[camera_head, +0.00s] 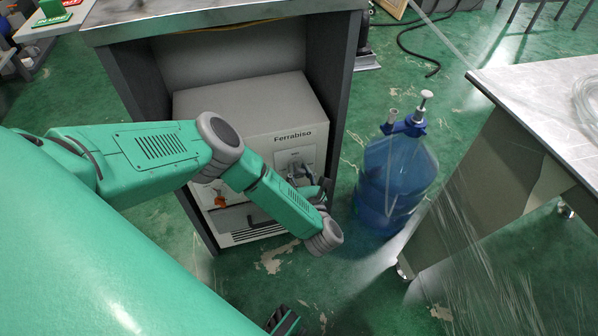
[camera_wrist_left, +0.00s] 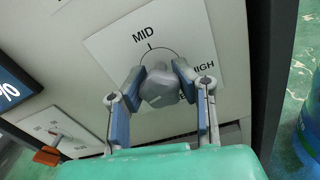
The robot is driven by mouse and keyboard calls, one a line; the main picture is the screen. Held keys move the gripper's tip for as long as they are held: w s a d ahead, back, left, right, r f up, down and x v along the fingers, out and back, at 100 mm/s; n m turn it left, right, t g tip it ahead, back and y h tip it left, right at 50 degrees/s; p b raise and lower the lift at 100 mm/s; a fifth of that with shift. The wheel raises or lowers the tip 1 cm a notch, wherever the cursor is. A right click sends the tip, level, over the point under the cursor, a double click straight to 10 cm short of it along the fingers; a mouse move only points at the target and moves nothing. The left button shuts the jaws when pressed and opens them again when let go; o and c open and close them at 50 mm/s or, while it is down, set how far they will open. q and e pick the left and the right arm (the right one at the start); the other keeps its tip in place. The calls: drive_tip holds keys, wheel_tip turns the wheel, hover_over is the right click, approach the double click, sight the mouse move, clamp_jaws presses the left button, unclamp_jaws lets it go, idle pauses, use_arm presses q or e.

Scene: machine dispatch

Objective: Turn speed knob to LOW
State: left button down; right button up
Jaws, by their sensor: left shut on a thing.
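The grey speed knob (camera_wrist_left: 160,88) sits on a white dial plate (camera_wrist_left: 195,30) in the left wrist view. The plate shows the labels MID and HIGH and part of an arc; no LOW label is visible. My left gripper (camera_wrist_left: 161,76) is shut on the knob, with one blue-padded finger on each side. Which mark the knob points to is unclear. In the head view my left gripper (camera_head: 303,173) is at the front of the grey Ferrabiso machine (camera_head: 250,115), and the knob cannot be made out there.
The machine stands inside a dark-framed bench (camera_head: 345,85). An orange-handled switch (camera_wrist_left: 47,156) and part of a display (camera_wrist_left: 15,88) are left of the dial. A blue water bottle (camera_head: 395,180) stands right of the machine, and a metal-topped table (camera_head: 545,95) is further right.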

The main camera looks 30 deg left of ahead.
use_arm(q)
drive_tip(key=shift+s+d+f+n+b, duration=0.15)
drive_tip(key=shift+f+n+b, duration=0.1)
drive_tip(key=shift+n, duration=0.45)
drive_tip(key=shift+s+d+f+n+b, duration=0.15)
drive_tip(key=shift+f+n, duration=0.05)
drive_tip(key=shift+n, duration=0.5)
drive_tip(key=c, duration=1.2)
unclamp_jaws()
drive_tip(key=shift+o, duration=0.2)
drive_tip(key=shift+w+r, duration=0.15)
drive_tip(key=shift+a+r, duration=0.1)
drive_tip(key=shift+a, duration=0.05)
